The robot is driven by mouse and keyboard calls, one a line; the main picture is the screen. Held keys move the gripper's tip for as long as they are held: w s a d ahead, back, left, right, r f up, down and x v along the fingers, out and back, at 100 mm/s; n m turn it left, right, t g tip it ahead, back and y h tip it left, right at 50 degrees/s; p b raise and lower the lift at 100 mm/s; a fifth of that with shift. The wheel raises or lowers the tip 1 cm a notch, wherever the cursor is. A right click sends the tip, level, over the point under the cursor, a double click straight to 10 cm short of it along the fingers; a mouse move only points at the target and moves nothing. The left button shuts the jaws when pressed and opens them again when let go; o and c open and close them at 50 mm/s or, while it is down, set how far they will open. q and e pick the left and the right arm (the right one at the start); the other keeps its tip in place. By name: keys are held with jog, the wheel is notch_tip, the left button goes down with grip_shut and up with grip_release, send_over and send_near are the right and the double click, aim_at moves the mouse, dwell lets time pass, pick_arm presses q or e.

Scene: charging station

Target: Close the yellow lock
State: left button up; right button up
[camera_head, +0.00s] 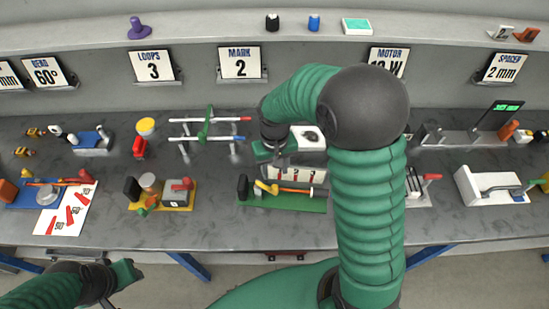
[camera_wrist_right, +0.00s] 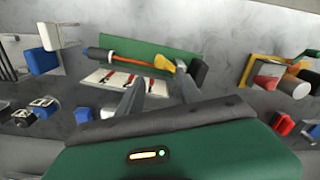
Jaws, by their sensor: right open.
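The yellow lock (camera_head: 266,187) is a small yellow piece on a green base (camera_head: 285,203) in the middle of the table, at the left end of an orange rod. In the right wrist view the yellow lock (camera_wrist_right: 165,63) shows beyond and between my fingers, beside a dark block. My right gripper (camera_head: 280,161) is just behind and above the lock in the head view. Its two fingers (camera_wrist_right: 160,76) are apart with nothing between them. Whether they touch the lock cannot be told. My left gripper (camera_head: 129,271) is at lower left, in front of the table, away from the lock; its jaws are unclear.
A white panel with red marks (camera_head: 297,174) lies behind the green base. A yellow-based station (camera_head: 160,203) stands to the left. A rack with rods (camera_head: 208,135) is behind left. My right arm hides the table to the right of the base.

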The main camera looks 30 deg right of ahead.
notch_tip(320, 180, up, 6)
jog(key=shift+r, duration=0.25)
